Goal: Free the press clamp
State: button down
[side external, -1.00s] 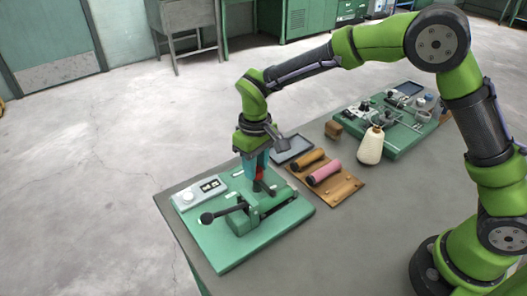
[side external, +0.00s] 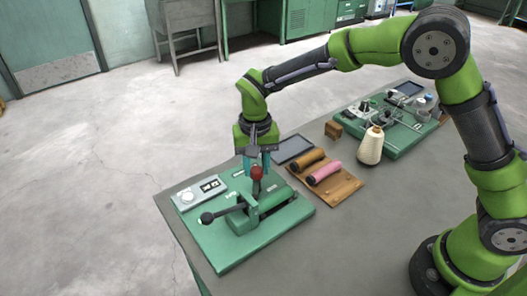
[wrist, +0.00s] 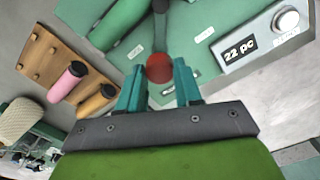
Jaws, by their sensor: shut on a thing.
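The press clamp (side external: 262,207) is a green body on a green base plate (side external: 221,252) at the table's near left corner. A dark lever with a red ball knob (side external: 257,172) stands up from it. My gripper (side external: 257,165) points down over the clamp, its teal fingers shut on the red knob. In the wrist view the red knob (wrist: 159,68) lies between the fingertips (wrist: 159,80), with its dark rod beyond. A second lever with a black knob (side external: 207,218) sticks out left from the clamp.
A counter box (wrist: 262,45) reading "22 pc" sits on the plate beside the clamp. A wooden rack (side external: 338,187) with pink and brown rolls stands to the right, near a cream yarn cone (side external: 370,148), a dark tray (side external: 293,149) and another green fixture (side external: 398,135).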

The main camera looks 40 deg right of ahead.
aim_at(256, 169)
jog(key=m, duration=0.5)
jog(key=shift+m, duration=2.5)
jog(key=c, duration=0.8)
grip_release()
jog(key=shift+o, duration=0.2)
notch_tip(256, 169, up, 17)
